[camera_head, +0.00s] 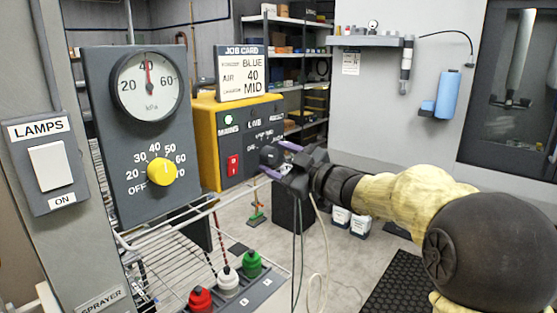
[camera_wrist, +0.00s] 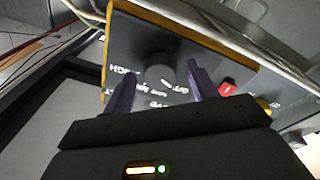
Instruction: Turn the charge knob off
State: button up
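The charge knob (camera_wrist: 158,67) is a round black knob on the dark front panel of a yellow-edged unit. In the wrist view OFF, MID and HIGH show upside down around it; its pointer direction is not clear. My gripper (camera_wrist: 162,73) is open, with its two purple fingers on either side of the knob. I cannot tell whether they touch it. In the head view my gripper (camera_head: 277,159) is in front of the right part of the yellow unit (camera_head: 207,130) and hides the knob there.
A red switch (camera_head: 233,165) is on the same panel. A yellow dial (camera_head: 162,171) sits under a gauge (camera_head: 148,85) near the left. A job card (camera_head: 241,74) stands on the unit. A wire rack with red, white and green-capped bottles (camera_head: 228,281) is below.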

jog(key=b+v, duration=0.3)
jog(key=v, duration=1.4)
jog(key=shift+s, duration=0.2)
jog(key=shift+d, duration=0.15)
